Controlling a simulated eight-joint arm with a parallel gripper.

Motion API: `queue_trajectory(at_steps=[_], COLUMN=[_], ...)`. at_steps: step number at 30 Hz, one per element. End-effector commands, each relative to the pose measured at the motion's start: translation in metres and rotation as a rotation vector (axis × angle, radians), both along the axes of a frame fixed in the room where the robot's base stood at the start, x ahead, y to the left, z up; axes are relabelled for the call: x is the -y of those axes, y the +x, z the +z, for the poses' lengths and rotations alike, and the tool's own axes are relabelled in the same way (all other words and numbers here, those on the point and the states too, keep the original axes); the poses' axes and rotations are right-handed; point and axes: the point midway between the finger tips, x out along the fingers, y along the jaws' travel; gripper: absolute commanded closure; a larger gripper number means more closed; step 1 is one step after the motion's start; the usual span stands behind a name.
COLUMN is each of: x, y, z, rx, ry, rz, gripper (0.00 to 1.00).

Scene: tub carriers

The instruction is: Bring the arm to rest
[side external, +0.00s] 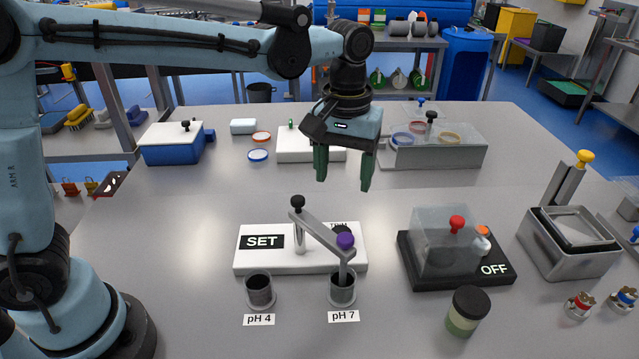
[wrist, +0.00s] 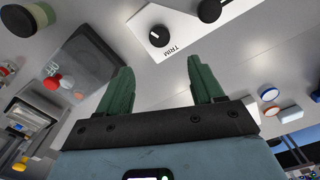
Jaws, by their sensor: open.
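My gripper (side external: 342,183) hangs in the air above the table, behind the white SET board (side external: 250,261). Its two green fingers are apart with nothing between them. In the wrist view my gripper (wrist: 163,85) also shows open and empty. The grey table (side external: 190,215) lies below. My arm reaches in from the left, its fingers clear of the things on the table in the side view.
A probe arm (side external: 322,237) on the board reaches into the pH 7 cup (side external: 342,292); the pH 4 cup (side external: 260,293) is beside it. A clear-covered box (side external: 443,240), jar (side external: 465,312) and metal tub (side external: 570,250) stand right. A blue tub (side external: 170,150) is back left.

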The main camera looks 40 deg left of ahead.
Motion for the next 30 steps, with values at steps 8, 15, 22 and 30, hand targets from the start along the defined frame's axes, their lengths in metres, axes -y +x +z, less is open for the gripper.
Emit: queue_trajectory(at_steps=[8, 15, 22, 30], x=[-0.037, -0.075, -0.105, -0.124], y=[-0.024, -0.058, -0.09, -0.111], z=[0.012, 0.013, 0.001, -0.016], rx=[0.133, 0.31, 0.472, 0.591], ry=[-0.025, -0.015, 0.037, 0.106], rz=[-0.075, -0.18, -0.272, -0.344], gripper=[0.33, 0.33, 0.33, 0.33])
